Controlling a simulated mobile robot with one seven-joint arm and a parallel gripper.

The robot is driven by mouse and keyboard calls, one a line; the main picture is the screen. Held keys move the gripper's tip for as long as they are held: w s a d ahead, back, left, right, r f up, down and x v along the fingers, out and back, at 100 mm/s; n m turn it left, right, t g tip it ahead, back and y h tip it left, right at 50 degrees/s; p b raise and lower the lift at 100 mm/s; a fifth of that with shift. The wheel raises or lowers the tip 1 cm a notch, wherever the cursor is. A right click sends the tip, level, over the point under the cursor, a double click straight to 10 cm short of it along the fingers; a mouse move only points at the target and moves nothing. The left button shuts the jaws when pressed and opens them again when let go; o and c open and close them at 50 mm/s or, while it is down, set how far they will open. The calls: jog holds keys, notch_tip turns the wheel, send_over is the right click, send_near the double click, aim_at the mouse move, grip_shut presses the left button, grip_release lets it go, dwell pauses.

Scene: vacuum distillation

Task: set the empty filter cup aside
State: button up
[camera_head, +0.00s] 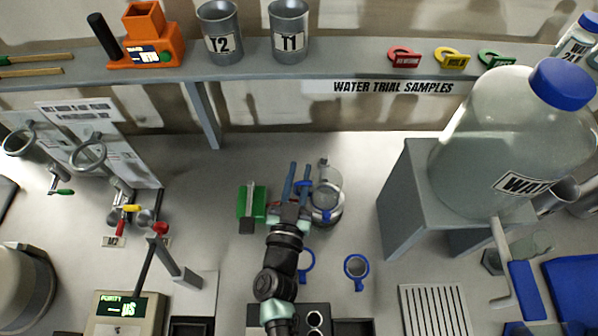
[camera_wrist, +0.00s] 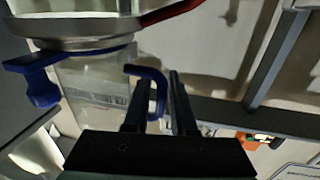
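My gripper (camera_head: 298,178) reaches toward a clear glass vessel (camera_head: 328,182) with blue fittings, near the table's middle. In the wrist view the gripper (camera_wrist: 162,85) has two dark fingers with a gap between them. A blue hooked handle (camera_wrist: 158,88) on the clear vessel (camera_wrist: 95,95) shows in that gap; a firm hold on it cannot be seen. A metal collar (camera_wrist: 75,40) sits above the vessel. A small blue-rimmed cup (camera_head: 356,286) with a handle stands apart, right of my arm. Which of these is the filter cup is not clear.
A green block (camera_head: 259,194) stands just left of my gripper. A grey stand (camera_head: 405,205) with a large water jug (camera_head: 475,125) is at the right. A slotted grey rack (camera_head: 432,310) lies at the front right. Bare table lies between the small cup and the stand.

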grip_shut()
dwell(1.5)
